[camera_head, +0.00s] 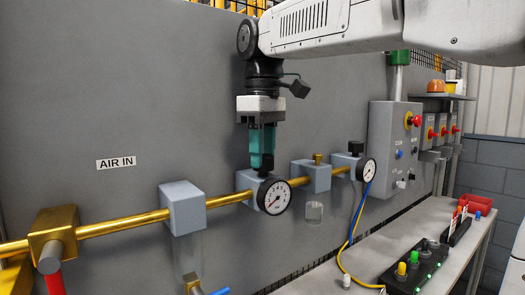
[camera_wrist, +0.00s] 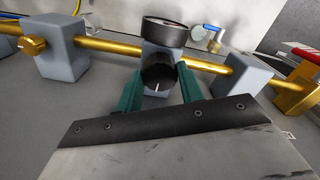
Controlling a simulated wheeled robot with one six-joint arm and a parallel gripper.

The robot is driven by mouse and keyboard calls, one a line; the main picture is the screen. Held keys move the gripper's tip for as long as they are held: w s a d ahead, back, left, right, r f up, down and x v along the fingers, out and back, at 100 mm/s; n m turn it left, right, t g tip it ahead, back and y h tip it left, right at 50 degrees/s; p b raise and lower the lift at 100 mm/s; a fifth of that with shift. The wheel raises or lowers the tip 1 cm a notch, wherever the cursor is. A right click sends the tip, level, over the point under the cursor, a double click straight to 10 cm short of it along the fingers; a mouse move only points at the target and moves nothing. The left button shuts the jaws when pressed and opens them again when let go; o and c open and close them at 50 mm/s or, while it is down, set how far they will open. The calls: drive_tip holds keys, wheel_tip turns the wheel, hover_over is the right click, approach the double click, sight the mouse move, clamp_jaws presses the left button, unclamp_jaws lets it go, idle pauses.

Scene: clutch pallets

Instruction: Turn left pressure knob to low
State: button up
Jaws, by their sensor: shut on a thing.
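The left pressure knob is black and sits on top of a grey regulator block (camera_head: 246,181) on the brass air pipe. In the wrist view the knob (camera_wrist: 158,76) shows between my fingers, with a white mark on its face. A round white gauge (camera_head: 273,196) is on the front of the block. My gripper (camera_head: 262,160) points straight down from above, its green fingers shut on the knob. In the wrist view its fingers (camera_wrist: 159,88) stand on either side of the knob. In the head view the fingers mostly hide the knob.
A second black knob (camera_head: 356,147) with its gauge (camera_head: 369,170) is further right on the pipe. A grey control box (camera_head: 393,150) is on the wall beyond. A bench (camera_head: 415,222) with a button panel (camera_head: 415,267) lies at lower right. Grey blocks flank the regulator.

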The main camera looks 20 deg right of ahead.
drive_tip(key=shift+r, duration=0.1)
idle(0.3)
drive_tip(key=o, duration=1)
wheel_tip(320, 180, up, 8)
drive_tip(key=shift+f, duration=0.15)
